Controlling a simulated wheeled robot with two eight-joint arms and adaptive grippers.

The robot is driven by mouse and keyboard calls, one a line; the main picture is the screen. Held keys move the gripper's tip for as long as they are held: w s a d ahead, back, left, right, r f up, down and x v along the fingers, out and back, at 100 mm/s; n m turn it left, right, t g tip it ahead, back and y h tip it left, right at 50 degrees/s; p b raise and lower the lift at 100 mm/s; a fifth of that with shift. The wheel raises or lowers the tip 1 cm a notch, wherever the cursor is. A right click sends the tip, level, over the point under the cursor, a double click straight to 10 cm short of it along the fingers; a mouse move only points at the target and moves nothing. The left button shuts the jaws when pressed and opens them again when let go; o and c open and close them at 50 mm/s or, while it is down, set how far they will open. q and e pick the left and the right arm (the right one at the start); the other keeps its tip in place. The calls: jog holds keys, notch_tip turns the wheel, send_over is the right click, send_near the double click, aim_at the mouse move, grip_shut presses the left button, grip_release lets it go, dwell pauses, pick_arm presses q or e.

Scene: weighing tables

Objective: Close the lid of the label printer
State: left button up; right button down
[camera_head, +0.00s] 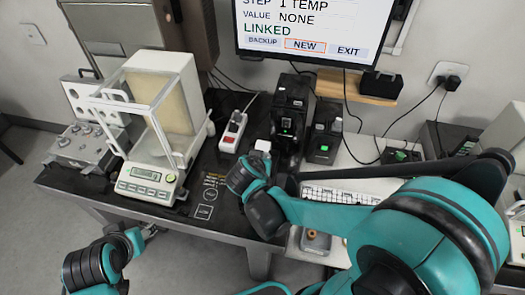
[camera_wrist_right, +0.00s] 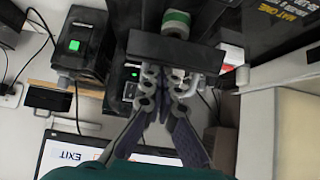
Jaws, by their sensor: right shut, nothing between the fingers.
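The label printer (camera_head: 290,110) is the tall black device at the back of the dark table, below the screen. In the right wrist view a black bar-like part (camera_wrist_right: 175,47), which seems to belong to the printer, lies just beyond my fingertips, with a roll with a green band (camera_wrist_right: 176,24) behind it. I cannot tell the lid's exact angle. My right gripper (camera_wrist_right: 165,88) is shut and empty, close to that part; contact cannot be told. Its fingers are not clear in the head view. My left gripper (camera_head: 150,231) is low in front of the table, its fingers too small to read.
A smaller black device (camera_head: 325,135) with a green light stands right of the printer. The screen (camera_head: 315,30) hangs above, and a keyboard (camera_head: 340,194) lies beyond my right arm.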

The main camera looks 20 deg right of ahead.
jog(key=s+f, duration=0.1)
jog(key=a+f+b, duration=0.1)
jog(key=shift+s+a+f+b, duration=0.1)
jog(key=shift+s+f+b, duration=0.2)
jog(key=shift+s+f, duration=0.05)
jog(key=shift+s+a+f+b, duration=0.2)
jog(key=shift+s+f+b, duration=0.15)
jog(key=shift+f, duration=0.2)
jog(key=shift+s+a+f+b, duration=0.15)
jog(key=shift+s+f+b, duration=0.05)
jog(key=shift+f+b, duration=0.3)
jog(key=shift+s+f, duration=0.1)
jog(key=shift+f, duration=0.05)
jog(key=shift+s+f, duration=0.1)
jog(key=shift+s+a, duration=0.1)
